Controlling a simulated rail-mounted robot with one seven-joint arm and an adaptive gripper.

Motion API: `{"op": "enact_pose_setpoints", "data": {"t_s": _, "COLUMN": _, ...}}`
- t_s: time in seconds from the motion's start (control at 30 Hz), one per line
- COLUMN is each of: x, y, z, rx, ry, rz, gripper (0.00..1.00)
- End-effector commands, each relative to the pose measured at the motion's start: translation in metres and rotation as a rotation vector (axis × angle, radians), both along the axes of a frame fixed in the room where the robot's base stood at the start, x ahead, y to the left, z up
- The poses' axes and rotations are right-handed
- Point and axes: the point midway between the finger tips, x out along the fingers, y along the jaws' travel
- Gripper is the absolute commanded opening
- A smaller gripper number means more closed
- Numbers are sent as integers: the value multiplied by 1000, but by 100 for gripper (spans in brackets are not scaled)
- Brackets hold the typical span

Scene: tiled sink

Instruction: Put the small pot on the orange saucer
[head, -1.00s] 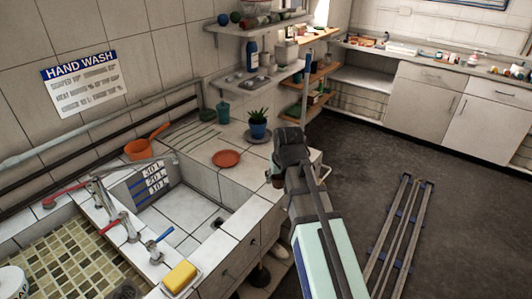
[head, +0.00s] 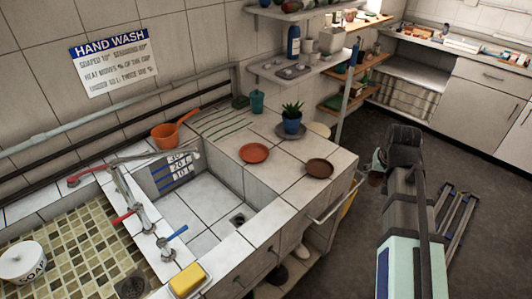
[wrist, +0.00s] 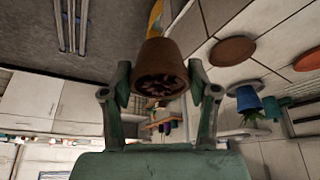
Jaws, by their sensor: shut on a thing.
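A small brown clay pot (wrist: 162,62) is between the two fingers of my gripper (wrist: 160,88) in the wrist view, which shows the room upside down. My gripper (head: 378,163) is shut on it, off the right end of the counter in the head view. The pot's lower part (head: 376,180) just shows there, partly hidden by my arm. The orange saucer (head: 254,153) lies flat and empty on the tiled counter behind the sink. It also shows at the right edge of the wrist view (wrist: 308,60).
A brown saucer (head: 319,168) lies empty near the counter's right end, between my gripper and the orange saucer. A blue pot with a plant (head: 291,122) stands behind them. The sink (head: 200,208) lies left; a shelf (head: 300,68) hangs above.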

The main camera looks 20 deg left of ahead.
Motion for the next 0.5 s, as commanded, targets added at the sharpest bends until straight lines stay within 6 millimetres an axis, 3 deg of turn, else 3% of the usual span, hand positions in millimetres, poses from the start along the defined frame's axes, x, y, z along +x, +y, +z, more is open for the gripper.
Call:
{"op": "enact_pose_setpoints", "data": {"t_s": 0.27, "x": 28, "y": 68, "z": 10, "rx": 5, "ry": 2, "rz": 106, "gripper": 24}}
{"op": "enact_pose_setpoints", "data": {"t_s": 0.37, "x": 41, "y": 104, "z": 16, "rx": 7, "ry": 3, "rz": 158, "gripper": 24}}
{"op": "enact_pose_setpoints", "data": {"t_s": 0.5, "x": 63, "y": 165, "z": 25, "rx": 10, "ry": 6, "rz": 249, "gripper": 24}}
